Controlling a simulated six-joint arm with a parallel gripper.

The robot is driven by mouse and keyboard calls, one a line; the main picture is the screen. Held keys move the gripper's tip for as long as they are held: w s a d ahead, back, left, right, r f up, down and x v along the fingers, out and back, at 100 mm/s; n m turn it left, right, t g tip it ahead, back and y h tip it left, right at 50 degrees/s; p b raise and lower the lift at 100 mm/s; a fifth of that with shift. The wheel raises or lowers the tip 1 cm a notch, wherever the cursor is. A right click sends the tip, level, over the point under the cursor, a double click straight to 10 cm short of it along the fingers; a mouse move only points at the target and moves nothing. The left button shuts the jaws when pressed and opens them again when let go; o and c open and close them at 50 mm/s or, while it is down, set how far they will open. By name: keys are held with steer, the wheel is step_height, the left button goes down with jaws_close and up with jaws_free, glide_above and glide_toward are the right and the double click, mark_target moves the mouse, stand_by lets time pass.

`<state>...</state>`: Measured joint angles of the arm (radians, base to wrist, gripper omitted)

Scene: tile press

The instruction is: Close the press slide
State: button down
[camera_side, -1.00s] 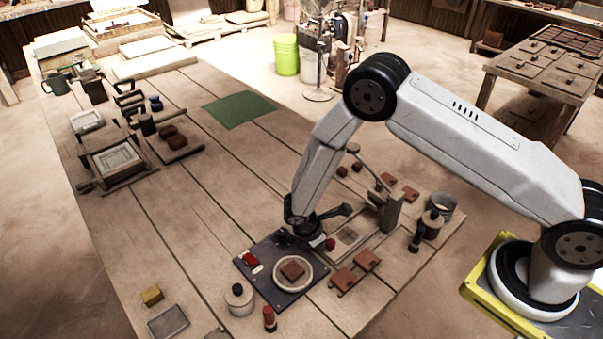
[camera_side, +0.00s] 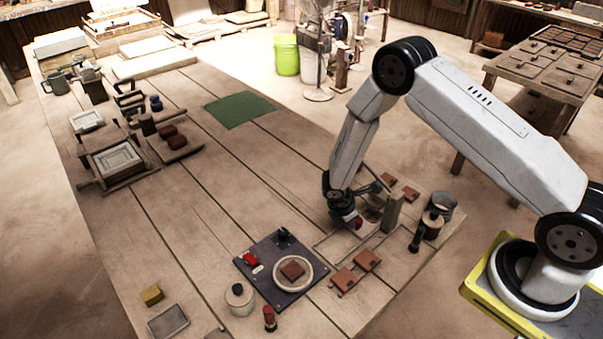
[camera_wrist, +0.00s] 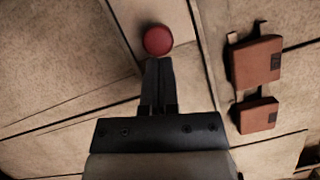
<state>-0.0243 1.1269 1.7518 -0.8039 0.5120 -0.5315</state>
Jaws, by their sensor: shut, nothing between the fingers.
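The press slide carries a red round knob (camera_side: 357,224), which shows in the side view beside the wooden press post (camera_side: 393,213). The pale slide rails (camera_side: 335,245) lie bare in front of it. In the wrist view the red knob (camera_wrist: 158,40) sits just beyond my fingertips. My gripper (camera_wrist: 158,62) is shut and empty, pointing down, with its tips right at the knob's edge; they look in contact. In the side view my gripper (camera_side: 350,222) covers much of the slide and the press, so the slide plate is mostly hidden.
Two red-brown tiles (camera_side: 343,278) lie in front of the rails, and they also show at the right in the wrist view (camera_wrist: 256,60). A dark board (camera_side: 250,273) with a round ring stands left of them. A tool and a grey can (camera_side: 441,205) stand right of the press.

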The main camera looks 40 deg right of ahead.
steer(key=shift+d, duration=0.15)
steer(key=a, duration=0.3)
steer(key=w+a, duration=0.1)
steer(key=shift+w+a+r, duration=0.1)
steer(key=shift+a+r, duration=0.1)
steer(key=shift+r, duration=0.1)
steer(key=s+v, duration=0.1)
steer(key=v, duration=0.8)
steer(key=shift+w+r, duration=0.15)
steer(key=shift+w, duration=0.25)
steer(key=shift+r, duration=0.1)
steer(key=s+d+r+m+t+y, duration=0.2)
steer(key=s+r+m+t+y, duration=0.1)
steer(key=s+r+m, duration=1)
step_height(320, 180, up, 3)
steer(key=shift+s+f+m+t+y, duration=0.15)
steer(key=shift+s+m+t+y, duration=0.35)
steer(key=shift+m, duration=0.5)
